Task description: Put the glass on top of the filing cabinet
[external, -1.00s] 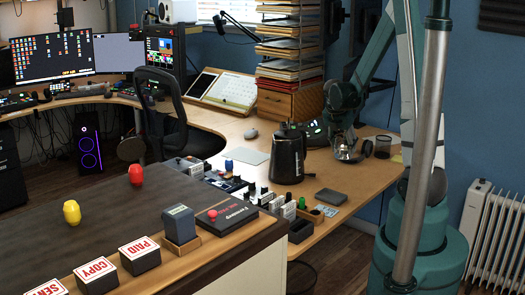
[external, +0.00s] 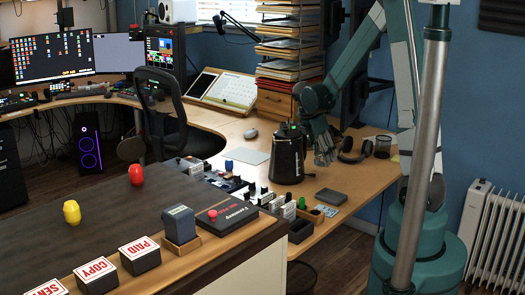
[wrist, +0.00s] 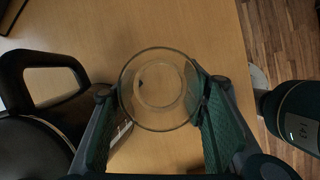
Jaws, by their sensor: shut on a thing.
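My gripper (external: 324,160) is shut on a clear glass (wrist: 158,90). In the wrist view the round rim sits between the two green finger pads, with wood desktop seen through it. In the external view my gripper is above the wooden desk, just right of the black kettle, and the glass is hard to make out there. No filing cabinet is clearly identifiable. A wooden drawer unit (external: 290,104) stands under stacked paper trays at the back of the desk. A dark-topped cabinet or counter (external: 110,215) fills the front left.
The black kettle (external: 288,155) stands close beside my gripper; its handle shows large in the wrist view (wrist: 45,62). Headphones (external: 352,151) and a dark mesh cup (external: 383,147) are to the right. Stamps (external: 139,254) line the dark top's front edge; its middle is mostly bare.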

